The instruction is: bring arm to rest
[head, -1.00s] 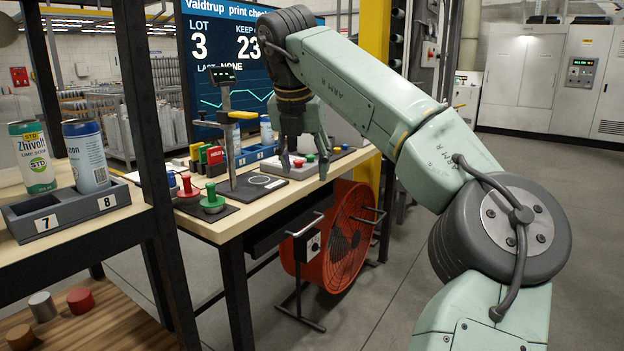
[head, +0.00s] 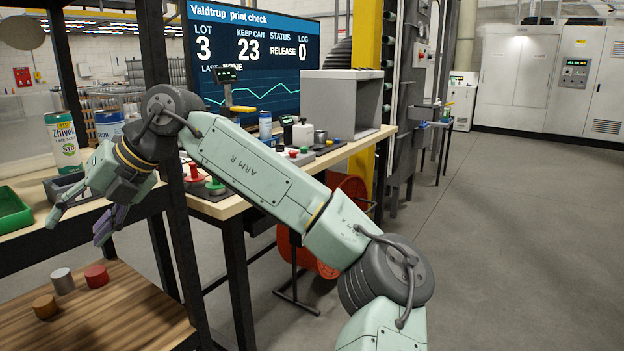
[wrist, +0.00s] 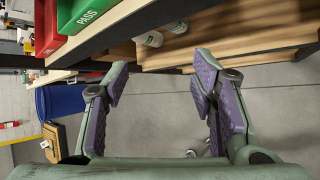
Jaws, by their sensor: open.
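My gripper (head: 76,230) is at the left of the head view, in front of the edge of the left rack, its fingers pointing down and left. Its jaws are open, and nothing is between them in the wrist view (wrist: 158,85). My arm reaches from the lower right across the front of the workbench (head: 235,209). My gripper is apart from the cans: a white and green can (head: 65,148) and a blue-topped can (head: 109,124) stand behind it on the rack. My wrist hides part of their grey holder.
A green bin (head: 12,212) sits left of my gripper; the wrist view shows a green PASS bin (wrist: 82,14) and a red bin (wrist: 46,28). Small cylinders (head: 62,281) stand on the wooden lower shelf. Floor at right is clear.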

